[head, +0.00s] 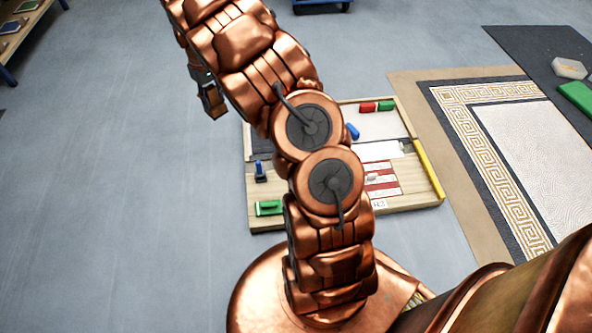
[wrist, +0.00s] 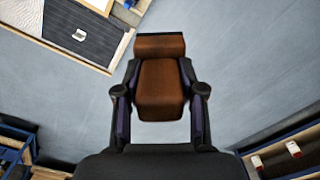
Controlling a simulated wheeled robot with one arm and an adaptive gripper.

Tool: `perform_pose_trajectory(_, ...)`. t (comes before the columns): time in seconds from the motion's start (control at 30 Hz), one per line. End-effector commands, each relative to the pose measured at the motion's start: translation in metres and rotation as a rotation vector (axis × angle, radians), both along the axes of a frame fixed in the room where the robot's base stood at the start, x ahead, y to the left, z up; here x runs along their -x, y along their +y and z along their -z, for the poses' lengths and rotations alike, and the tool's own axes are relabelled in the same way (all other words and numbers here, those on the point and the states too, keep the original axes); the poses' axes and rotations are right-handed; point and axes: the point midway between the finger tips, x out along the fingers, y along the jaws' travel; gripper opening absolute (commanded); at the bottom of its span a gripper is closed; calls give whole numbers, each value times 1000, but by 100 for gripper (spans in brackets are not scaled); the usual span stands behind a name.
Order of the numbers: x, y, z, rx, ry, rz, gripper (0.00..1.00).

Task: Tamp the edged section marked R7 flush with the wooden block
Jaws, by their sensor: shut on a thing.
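My gripper (head: 211,98) is at the upper left of the head view, raised above the floor and away from the panels. In the wrist view my gripper (wrist: 160,88) is shut on the brown wooden block (wrist: 160,72), with a dark finger on each side of it. Nothing is under the block but bare floor. A dark ribbed section (wrist: 70,45) with a small white tag lies inside a pale border at the upper left of the wrist view; the tag's writing is too small to read. I cannot make out the R7 mark in either view.
A wooden work board (head: 408,190) with coloured tools lies behind my arm, partly hidden. A mosaic panel with a key-pattern border (head: 468,130) lies to its right. A green block (head: 577,97) is at the far right. Shelving (wrist: 292,160) stands lower right. Grey floor is clear at left.

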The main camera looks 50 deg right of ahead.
Motion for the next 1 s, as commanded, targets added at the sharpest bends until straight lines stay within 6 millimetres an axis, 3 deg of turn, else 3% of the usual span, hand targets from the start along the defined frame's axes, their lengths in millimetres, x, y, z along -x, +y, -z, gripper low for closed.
perform_pose_trajectory(0.03,3,-17,26,-2,5,7,4)
perform_pose_trajectory(0.23,13,-75,103,-3,4,3,4)
perform_pose_trajectory(0.5,42,-142,211,-4,5,-15,4)
perform_pose_trajectory(0.8,85,-194,336,-5,1,-45,4)
perform_pose_trajectory(1.0,111,-210,406,-4,-2,-66,4)
